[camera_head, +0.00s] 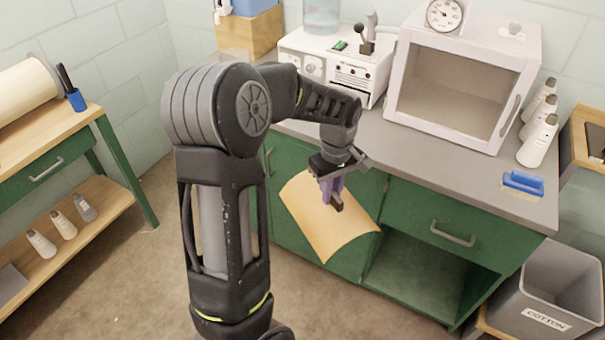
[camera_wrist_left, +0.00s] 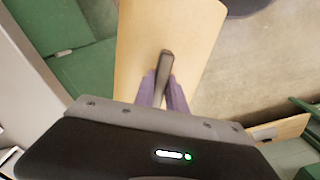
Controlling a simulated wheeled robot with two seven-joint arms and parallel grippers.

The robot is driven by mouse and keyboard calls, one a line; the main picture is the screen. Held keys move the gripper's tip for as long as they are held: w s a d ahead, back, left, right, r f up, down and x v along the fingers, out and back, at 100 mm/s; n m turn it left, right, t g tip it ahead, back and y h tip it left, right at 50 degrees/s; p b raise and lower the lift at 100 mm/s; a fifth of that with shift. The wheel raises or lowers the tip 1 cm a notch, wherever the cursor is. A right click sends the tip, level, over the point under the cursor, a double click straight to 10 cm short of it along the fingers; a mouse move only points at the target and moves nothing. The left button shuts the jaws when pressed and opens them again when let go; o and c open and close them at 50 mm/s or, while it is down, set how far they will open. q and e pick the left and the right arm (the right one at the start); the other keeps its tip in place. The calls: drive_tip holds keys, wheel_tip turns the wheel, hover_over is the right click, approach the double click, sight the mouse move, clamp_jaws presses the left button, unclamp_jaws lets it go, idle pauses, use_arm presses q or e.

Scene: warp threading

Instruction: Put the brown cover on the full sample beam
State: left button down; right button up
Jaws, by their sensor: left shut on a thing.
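The brown cover (camera_head: 315,230) is a thin, slightly curved tan sheet with a dark bar-shaped handle (camera_head: 336,202). It hangs in the air in front of the green cabinet. My left gripper (camera_head: 331,186) is shut on the handle of the cover. In the left wrist view the purple fingers (camera_wrist_left: 164,88) close on both sides of the dark handle, with the cover (camera_wrist_left: 180,30) beyond them. A large cream wound roll (camera_head: 27,90), which looks like a full beam, lies on the wooden table at the far left, partly cut off. My right gripper is not in view.
The grey counter (camera_head: 440,170) carries a white open-fronted box (camera_head: 455,90), a control unit (camera_head: 335,65), a blue brush (camera_head: 523,183) and white cones (camera_head: 540,140). A cotton bin (camera_head: 550,290) stands at lower right. The left table (camera_head: 75,130) has a lower shelf; floor between is clear.

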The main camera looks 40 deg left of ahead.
sight(364, 216)
use_arm(q)
drive_tip(key=w+d+f+m, duration=0.1)
drive_tip(key=d+f+m, duration=0.1)
drive_tip(key=w+d+f+m, duration=0.1)
drive_tip(key=d+f+m, duration=0.1)
drive_tip(key=d, duration=0.1)
drive_tip(key=w+d+f+m, duration=0.1)
drive_tip(key=d+m, duration=0.1)
drive_tip(key=d, duration=0.1)
drive_tip(key=shift+d+f, duration=0.15)
drive_tip(key=shift+f, duration=0.25)
drive_tip(key=d+f+m, duration=0.6)
drive_tip(key=d+m, duration=0.2)
drive_tip(key=d, duration=0.2)
drive_tip(key=shift+w+d+f+m, duration=0.3)
drive_tip(key=shift+w+f+m, duration=0.05)
drive_tip(key=shift+w+m, duration=0.05)
